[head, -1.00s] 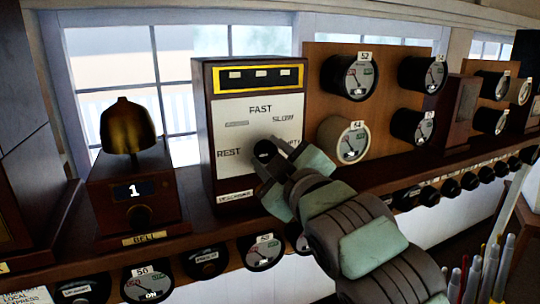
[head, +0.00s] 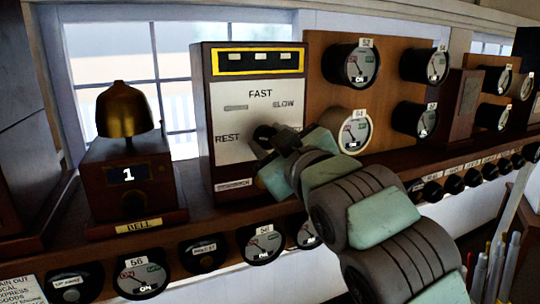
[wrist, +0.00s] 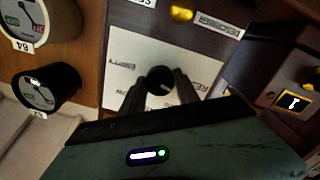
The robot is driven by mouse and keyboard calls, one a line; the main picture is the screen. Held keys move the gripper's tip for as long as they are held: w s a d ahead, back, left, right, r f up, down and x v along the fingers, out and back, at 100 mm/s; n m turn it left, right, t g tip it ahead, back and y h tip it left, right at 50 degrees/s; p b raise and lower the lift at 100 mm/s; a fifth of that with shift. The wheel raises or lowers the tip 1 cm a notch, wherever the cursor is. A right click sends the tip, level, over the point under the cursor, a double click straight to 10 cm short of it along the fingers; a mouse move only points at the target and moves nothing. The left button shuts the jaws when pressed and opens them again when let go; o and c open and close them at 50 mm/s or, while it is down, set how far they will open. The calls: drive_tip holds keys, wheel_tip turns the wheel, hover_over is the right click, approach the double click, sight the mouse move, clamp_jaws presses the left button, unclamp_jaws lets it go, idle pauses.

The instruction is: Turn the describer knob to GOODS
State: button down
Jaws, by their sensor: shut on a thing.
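The describer (head: 205,120) is a dark wooden box with a pale dial face and a yellow-framed window strip. Its dial reads FAST at top, SLOW at upper right and REST at left. My arm covers the lower right of the dial, and I cannot read GOODS. The round black knob (head: 264,132) is at the dial's centre. My gripper (head: 268,143) is shut on it. In the wrist view, the knob (wrist: 160,79) sits between the two fingers of my gripper (wrist: 160,90), with a small pale mark on its face.
A brass bell (head: 124,110) on a wooden box marked 1 stands to the left. Round dials fill the wooden panel (head: 392,82) to the right, one (head: 355,131) close beside my gripper. More dials line the shelf front below. Windows are behind.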

drive_tip(key=m+b, duration=0.2)
drive_tip(key=b, duration=0.1)
drive_tip(key=shift+f+m, duration=0.3)
drive_tip(key=m+b, duration=0.3)
drive_tip(key=b, duration=0.1)
drive_tip(key=shift+r, duration=0.2)
drive_tip(key=c, duration=0.9)
unclamp_jaws()
drive_tip(key=shift+r, duration=0.1)
drive_tip(key=b+v, duration=0.2)
drive_tip(key=v, duration=0.9)
drive_tip(key=shift+r, duration=0.1)
